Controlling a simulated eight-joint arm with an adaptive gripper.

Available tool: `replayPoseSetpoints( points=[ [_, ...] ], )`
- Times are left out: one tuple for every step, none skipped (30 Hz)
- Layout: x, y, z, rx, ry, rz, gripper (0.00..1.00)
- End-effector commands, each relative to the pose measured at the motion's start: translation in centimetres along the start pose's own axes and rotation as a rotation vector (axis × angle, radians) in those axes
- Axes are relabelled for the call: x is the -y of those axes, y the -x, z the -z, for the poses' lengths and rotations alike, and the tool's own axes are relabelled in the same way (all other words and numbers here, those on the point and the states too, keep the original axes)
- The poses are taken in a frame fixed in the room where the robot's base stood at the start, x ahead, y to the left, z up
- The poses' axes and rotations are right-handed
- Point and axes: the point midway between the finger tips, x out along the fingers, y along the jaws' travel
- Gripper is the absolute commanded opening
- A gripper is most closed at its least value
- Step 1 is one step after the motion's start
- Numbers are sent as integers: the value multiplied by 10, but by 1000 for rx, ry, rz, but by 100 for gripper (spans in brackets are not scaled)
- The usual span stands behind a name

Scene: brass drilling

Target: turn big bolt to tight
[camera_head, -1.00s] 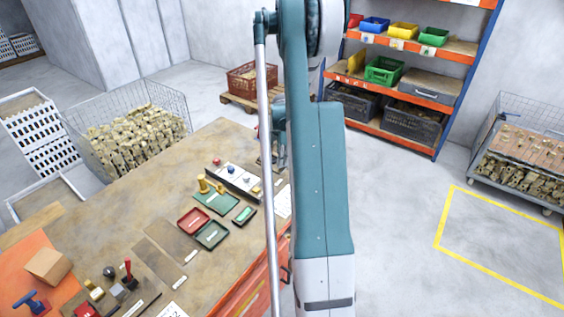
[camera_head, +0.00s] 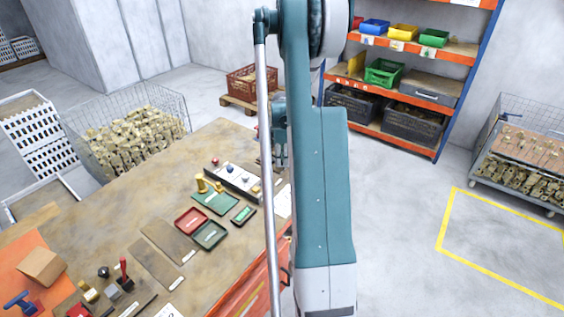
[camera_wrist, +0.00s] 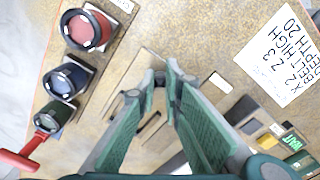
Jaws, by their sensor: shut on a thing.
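My gripper (camera_wrist: 160,77) shows in the wrist view, its two green fingers coming together at the tips above the bench. It is shut on a small grey thing that the fingertips mostly hide. I cannot tell whether this is the big bolt. No big bolt can be clearly made out. Two brass pieces (camera_head: 210,184) stand at the green tray (camera_head: 222,205) in the head view, left of my arm.
The workbench (camera_head: 140,215) holds a red tray (camera_head: 191,219), flat plates and small tools. In the wrist view, a red cap (camera_wrist: 88,30), a blue cap (camera_wrist: 67,81) and a dark green cap (camera_wrist: 53,117) stand left of the gripper. A lettered sheet (camera_wrist: 283,54) lies right.

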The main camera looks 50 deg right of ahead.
Motion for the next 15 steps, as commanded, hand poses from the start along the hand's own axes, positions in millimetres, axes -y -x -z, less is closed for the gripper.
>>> replayPoseSetpoints(
  points=[
    [0,0,0,0,0,0,0],
    [0,0,0,0,1,0,0],
    [0,0,0,0,1,0,15],
    [0,0,0,0,1,0,19],
    [0,0,0,0,1,0,21],
    [0,0,0,0,1,0,21],
    [0,0,0,0,1,0,21],
    [0,0,0,0,1,0,21],
    [0,0,0,0,1,0,21],
    [0,0,0,0,1,0,21],
    [0,0,0,0,1,0,21],
    [0,0,0,0,1,0,21],
    [0,0,0,0,1,0,21],
    [0,0,0,0,1,0,21],
    [0,0,0,0,1,0,21]
  ],
)
